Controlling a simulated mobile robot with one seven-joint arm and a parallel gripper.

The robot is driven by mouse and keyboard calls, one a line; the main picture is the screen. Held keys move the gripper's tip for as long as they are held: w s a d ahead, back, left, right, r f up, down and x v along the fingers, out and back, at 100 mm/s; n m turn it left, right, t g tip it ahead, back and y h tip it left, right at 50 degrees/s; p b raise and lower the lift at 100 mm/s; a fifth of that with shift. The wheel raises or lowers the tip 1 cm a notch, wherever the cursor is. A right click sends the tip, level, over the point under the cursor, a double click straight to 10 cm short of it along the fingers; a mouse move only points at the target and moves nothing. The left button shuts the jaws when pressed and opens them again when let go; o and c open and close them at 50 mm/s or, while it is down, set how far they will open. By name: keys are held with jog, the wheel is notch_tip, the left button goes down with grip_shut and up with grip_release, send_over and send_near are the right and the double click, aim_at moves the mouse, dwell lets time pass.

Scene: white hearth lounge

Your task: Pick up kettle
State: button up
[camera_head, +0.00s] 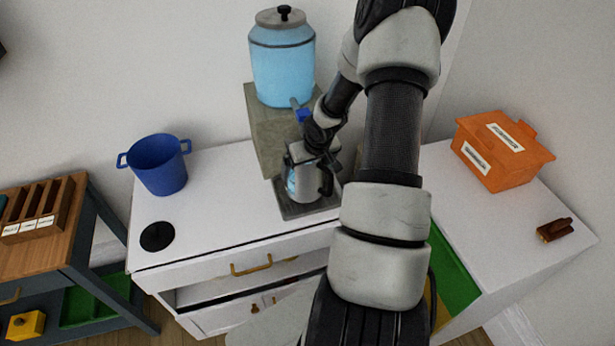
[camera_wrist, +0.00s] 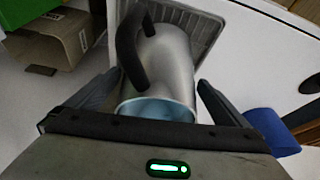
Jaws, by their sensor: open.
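The kettle (camera_head: 304,189) is a silver cylinder with a black handle, upright on a grey drip tray (camera_head: 322,206) on the white counter. In the wrist view the kettle (camera_wrist: 172,68) shows its open rim, light blue inside, and the black handle arching on the left. My gripper (camera_head: 306,160) is over the kettle's top in the head view, partly hidden by my arm. In the wrist view my gripper (camera_wrist: 160,88) is open, with one dark finger on each side of the kettle. Whether the fingers touch it I cannot tell.
A blue water dispenser (camera_head: 283,72) with a tap stands on a grey block (camera_head: 262,125) behind the kettle. A blue pot (camera_head: 158,165) stands left on the counter, with bare surface between. An orange box (camera_head: 497,155) sits on the right unit.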

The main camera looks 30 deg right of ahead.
jog(key=shift+x, duration=1.2)
jog(key=c, duration=1.7)
jog(key=shift+w+d+r, duration=0.1)
jog(key=shift+w+r, duration=0.05)
jog(key=shift+r, duration=0.05)
jog(key=shift+c, duration=0.5)
